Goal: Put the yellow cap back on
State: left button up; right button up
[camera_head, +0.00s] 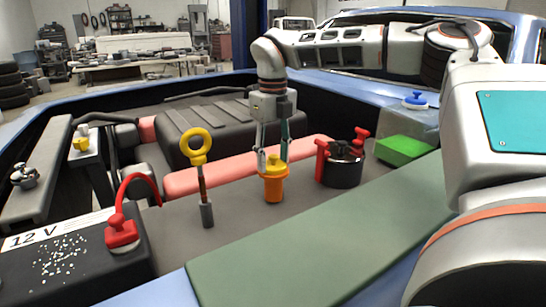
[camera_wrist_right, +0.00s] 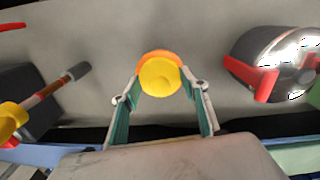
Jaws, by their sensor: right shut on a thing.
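The yellow cap (camera_wrist_right: 159,77) is between the fingertips of my right gripper (camera_wrist_right: 165,88), which is shut on it. In the head view my right gripper (camera_head: 272,158) points straight down from above. The orange filler neck (camera_head: 273,190) stands upright on the grey panel directly below the fingers. In the wrist view its orange rim (camera_wrist_right: 158,56) shows just behind the cap. The cap is over or on the neck; I cannot tell whether it is fully seated. My left gripper is not in view.
A yellow ring-handled dipstick (camera_head: 198,148) stands left of the neck. A black cylinder with red clamps (camera_head: 342,168) stands close on the right. A 12 V battery (camera_head: 75,265) with a red terminal (camera_head: 121,232) is front left. A green block (camera_head: 403,150) lies at right.

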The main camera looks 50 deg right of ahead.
jog(key=o, duration=1.2)
jog(key=o, duration=0.4)
jog(key=shift+o, duration=0.2)
jog(key=shift+r, duration=1.55)
jog(key=shift+r+p, duration=0.55)
jog(key=shift+r, duration=1.4)
